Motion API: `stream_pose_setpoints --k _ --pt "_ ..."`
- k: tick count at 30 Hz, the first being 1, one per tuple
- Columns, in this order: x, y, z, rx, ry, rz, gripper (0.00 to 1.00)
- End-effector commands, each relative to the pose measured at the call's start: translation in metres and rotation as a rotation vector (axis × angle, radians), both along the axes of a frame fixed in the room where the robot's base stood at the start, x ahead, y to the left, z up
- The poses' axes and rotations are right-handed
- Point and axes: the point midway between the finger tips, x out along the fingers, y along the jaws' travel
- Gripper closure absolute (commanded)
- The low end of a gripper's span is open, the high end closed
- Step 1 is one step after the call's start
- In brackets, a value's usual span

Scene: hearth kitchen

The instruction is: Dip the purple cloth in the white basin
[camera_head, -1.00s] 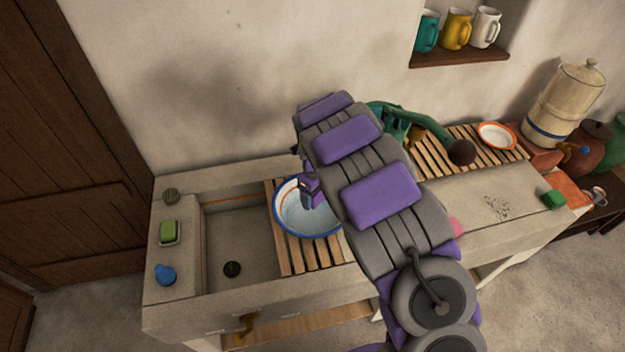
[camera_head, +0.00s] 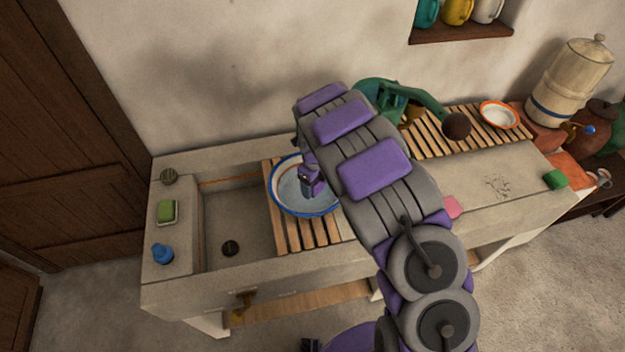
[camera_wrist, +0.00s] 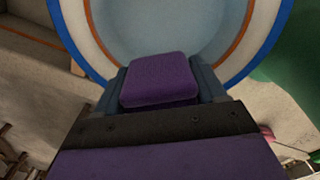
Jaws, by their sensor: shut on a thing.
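The white basin (camera_head: 284,204) with blue and orange rim bands stands on wooden slats beside the sink. It also fills the top of the wrist view (camera_wrist: 200,28). My gripper (camera_head: 311,187) reaches down over the basin, its tip within the rim's outline; my arm covers the basin's right side. In the wrist view my gripper (camera_wrist: 160,85) is shut, with a purple rounded patch between dark sides. I cannot tell there whether this patch is the purple cloth or a pad of mine. No purple cloth lies elsewhere in view. Contact with the basin's inside cannot be told.
The sink (camera_head: 235,225) is left of the basin. A green sponge (camera_head: 167,212) and blue object (camera_head: 162,253) lie on its left ledge. A green pump-like object (camera_head: 400,98) stands behind my arm. A pink object (camera_head: 452,207) lies right; the right countertop is mostly clear.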

Motion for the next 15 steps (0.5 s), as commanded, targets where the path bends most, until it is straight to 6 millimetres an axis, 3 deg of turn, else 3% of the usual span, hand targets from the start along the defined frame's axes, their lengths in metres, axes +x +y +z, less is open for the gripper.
stream_pose_setpoints --k 15 --pt "-0.001 0.0 -0.045 -0.001 0.006 0.0 0.6"
